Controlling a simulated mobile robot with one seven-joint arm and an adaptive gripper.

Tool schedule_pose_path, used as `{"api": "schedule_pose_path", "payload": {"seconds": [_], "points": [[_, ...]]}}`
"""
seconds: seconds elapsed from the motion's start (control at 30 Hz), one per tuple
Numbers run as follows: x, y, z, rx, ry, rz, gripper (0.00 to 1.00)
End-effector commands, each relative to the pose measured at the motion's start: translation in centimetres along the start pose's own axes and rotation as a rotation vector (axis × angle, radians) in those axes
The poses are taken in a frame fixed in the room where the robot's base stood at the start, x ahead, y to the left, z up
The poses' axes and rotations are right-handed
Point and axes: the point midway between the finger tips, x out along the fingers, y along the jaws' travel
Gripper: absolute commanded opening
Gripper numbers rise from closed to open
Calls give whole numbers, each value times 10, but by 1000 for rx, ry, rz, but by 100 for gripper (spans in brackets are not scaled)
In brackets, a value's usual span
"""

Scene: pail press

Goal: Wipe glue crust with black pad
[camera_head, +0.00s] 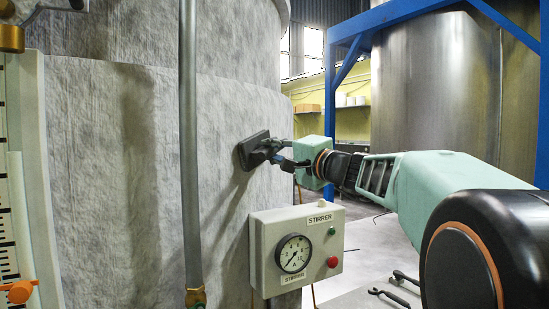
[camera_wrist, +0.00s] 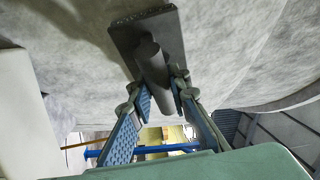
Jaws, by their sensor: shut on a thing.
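The black pad (camera_head: 254,149) is a dark block with a rounded handle. It is close against the grey curved vessel wall (camera_head: 110,150) in the head view; whether it touches cannot be told. My gripper (camera_head: 276,152) is shut on the pad's handle, to the right of the pad. In the wrist view the pad (camera_wrist: 128,38) is at the top centre, with its handle between the two fingers of my gripper (camera_wrist: 162,92). The wall has darker, stained patches, but I cannot make out a distinct glue crust. The pad's face is hidden.
A stirrer box (camera_head: 297,248) with a gauge and buttons sits below my gripper. A vertical pipe (camera_head: 188,150) runs up the wall left of the pad. A white scale panel (camera_head: 20,190) is at the far left. A blue frame (camera_head: 331,95) and metal tank (camera_head: 430,85) stand behind.

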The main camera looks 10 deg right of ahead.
Motion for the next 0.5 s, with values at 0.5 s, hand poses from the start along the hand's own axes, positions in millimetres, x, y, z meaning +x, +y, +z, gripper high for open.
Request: {"api": "schedule_pose_path", "payload": {"seconds": [0.5], "points": [[-13, -9, 33, -2, -4, -3, 0]]}}
